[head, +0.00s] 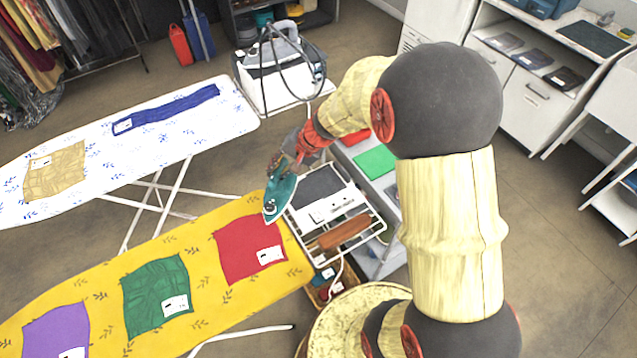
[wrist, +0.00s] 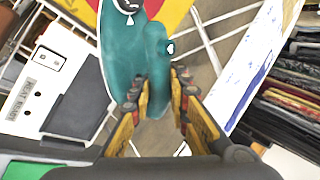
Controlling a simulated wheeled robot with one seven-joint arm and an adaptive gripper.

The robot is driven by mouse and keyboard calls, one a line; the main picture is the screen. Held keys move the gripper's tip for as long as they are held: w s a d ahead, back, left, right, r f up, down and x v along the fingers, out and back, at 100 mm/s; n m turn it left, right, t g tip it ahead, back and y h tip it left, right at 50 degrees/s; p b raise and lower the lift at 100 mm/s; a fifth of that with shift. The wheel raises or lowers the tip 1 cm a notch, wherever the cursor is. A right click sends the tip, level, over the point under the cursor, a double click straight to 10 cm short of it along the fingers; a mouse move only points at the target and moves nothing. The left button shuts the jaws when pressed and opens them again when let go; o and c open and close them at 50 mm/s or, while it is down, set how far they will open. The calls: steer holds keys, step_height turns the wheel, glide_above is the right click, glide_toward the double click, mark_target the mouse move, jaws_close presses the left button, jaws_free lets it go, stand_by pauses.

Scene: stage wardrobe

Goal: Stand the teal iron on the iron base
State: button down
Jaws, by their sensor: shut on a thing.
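The teal iron (head: 280,198) is in my gripper (head: 298,158), off the floor between the yellow board's right end and the iron base. Its soleplate edge looks pale, and its nose points down in the head view. In the wrist view the teal iron (wrist: 120,62) sits at and beyond the fingertips (wrist: 160,85), which close on its handle. The iron base (head: 335,206) is a white unit with a dark grey plate, just right of the iron. The iron base (wrist: 38,88) also shows at left in the wrist view. I cannot tell whether iron and base touch.
A yellow ironing board (head: 205,290) holds red, green and purple cloths. A white board (head: 100,165) lies behind it. A brown roll (head: 345,232) lies on the wire rack beside the base. A second iron on a white station (head: 282,75) stands at the back.

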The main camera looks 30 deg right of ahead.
steer(key=s+d+r+m+t+h, duration=0.2)
steer(key=s+d+r+m+h, duration=0.25)
steer(key=m, duration=0.35)
steer(key=w+d+f+b, duration=0.3)
steer(key=d+f, duration=0.3)
steer(key=f, duration=0.1)
steer(key=w+d+f+b, duration=0.3)
steer(key=d+f+b, duration=0.1)
steer(key=d+f, duration=0.2)
steer(key=shift+w+f+m, duration=0.25)
steer(key=shift+f+m, duration=0.1)
steer(key=shift+m, duration=0.05)
steer(key=shift+b, duration=0.3)
steer(key=c, duration=1.7)
jaws_free()
steer(key=shift+f, duration=0.15)
